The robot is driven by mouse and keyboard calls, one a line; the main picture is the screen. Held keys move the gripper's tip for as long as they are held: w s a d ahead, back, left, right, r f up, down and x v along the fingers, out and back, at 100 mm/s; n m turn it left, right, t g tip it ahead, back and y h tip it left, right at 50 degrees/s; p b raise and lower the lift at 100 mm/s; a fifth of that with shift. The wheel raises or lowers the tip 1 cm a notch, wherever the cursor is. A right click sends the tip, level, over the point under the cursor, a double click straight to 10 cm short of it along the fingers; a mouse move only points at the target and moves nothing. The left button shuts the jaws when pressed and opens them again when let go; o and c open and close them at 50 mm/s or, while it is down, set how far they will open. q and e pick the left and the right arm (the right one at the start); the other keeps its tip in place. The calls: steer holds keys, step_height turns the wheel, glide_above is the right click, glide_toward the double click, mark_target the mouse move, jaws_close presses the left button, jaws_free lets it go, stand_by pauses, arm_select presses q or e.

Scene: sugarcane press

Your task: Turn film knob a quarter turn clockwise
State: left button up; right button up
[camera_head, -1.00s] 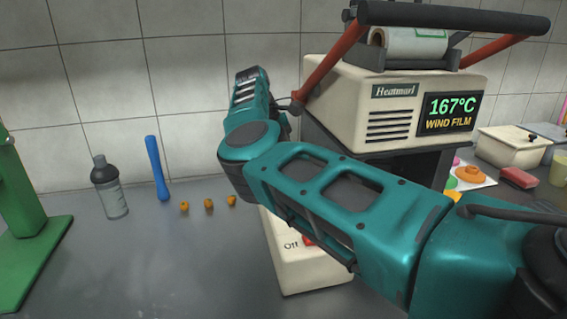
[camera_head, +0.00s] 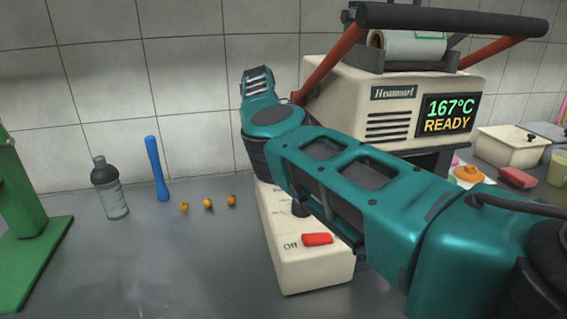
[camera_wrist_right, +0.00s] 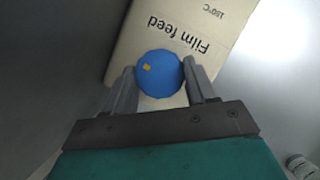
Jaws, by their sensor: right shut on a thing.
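The film knob (camera_wrist_right: 160,76) is a round blue knob with a small orange mark near its upper left. It sits on a cream panel (camera_wrist_right: 185,25) with an upside-down "Film feed" label. In the right wrist view, my right gripper (camera_wrist_right: 161,84) is shut on the knob, one finger on each side. The cream sealing machine (camera_head: 346,112) stands in the head view with its display (camera_head: 447,115) reading "167°C READY". My right arm crosses in front of it and hides part of it; the knob does not show there. My left gripper is not in view.
A red switch (camera_head: 317,239) marked "Off" is on the machine's lower front. A shaker bottle (camera_head: 110,188), a blue stick (camera_head: 157,168) and small orange pieces (camera_head: 208,203) stand to the left. A green press (camera_head: 30,220) is at far left. The front left counter is bare.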

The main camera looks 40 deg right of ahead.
steer(key=o, duration=1.1)
steer(key=shift+c, duration=0.2)
